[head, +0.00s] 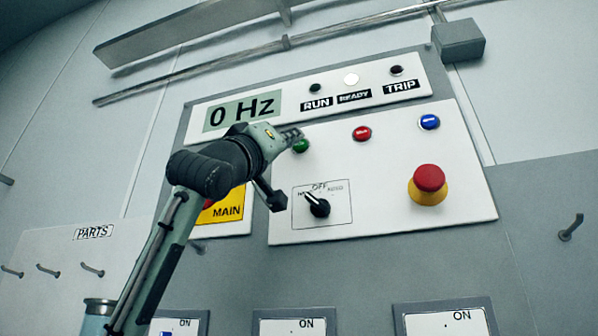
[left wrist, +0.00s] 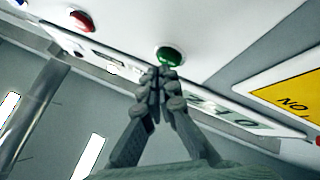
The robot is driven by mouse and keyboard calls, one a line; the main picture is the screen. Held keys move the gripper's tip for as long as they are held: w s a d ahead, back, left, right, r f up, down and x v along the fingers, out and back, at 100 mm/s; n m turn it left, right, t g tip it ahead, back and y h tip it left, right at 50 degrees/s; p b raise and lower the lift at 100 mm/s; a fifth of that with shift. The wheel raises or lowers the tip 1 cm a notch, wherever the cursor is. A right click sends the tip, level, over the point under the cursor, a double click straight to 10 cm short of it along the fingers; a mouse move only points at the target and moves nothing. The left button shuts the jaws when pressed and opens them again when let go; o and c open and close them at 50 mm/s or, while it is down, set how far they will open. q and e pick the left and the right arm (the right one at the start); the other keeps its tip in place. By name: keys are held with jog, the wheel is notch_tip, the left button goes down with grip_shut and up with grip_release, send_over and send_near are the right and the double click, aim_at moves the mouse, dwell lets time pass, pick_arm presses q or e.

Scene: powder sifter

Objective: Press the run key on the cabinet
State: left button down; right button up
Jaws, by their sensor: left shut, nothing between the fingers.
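The cabinet's control panel (head: 390,215) is white and carries a green key (head: 302,146), a red key (head: 362,133) and a blue key (head: 429,122). My left gripper (head: 293,133) is shut and empty, with its fingertips at the green key in the head view, partly overlapping it. In the left wrist view the shut fingertips (left wrist: 158,72) lie just below the green key (left wrist: 170,55); whether they touch it I cannot tell. The display (head: 242,111) reads 0 Hz. The READY lamp (head: 351,79) is bright; the RUN lamp (head: 315,88) is dark. My right gripper is not in view.
A red and yellow emergency stop (head: 428,184) sticks out at the panel's right. A black selector knob (head: 318,207) sits below the green key. A yellow MAIN plate (head: 226,211) is partly behind my left arm. A grey box (head: 459,41) and pipe (head: 330,34) run above.

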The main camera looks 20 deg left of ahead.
pick_arm(q)
jog(key=shift+w, duration=0.5)
dwell(0.5)
jog(key=shift+s, duration=0.85)
jog(key=s+b, duration=0.1)
jog(key=s, duration=0.4)
jog(key=shift+b, duration=0.4)
dwell(0.8)
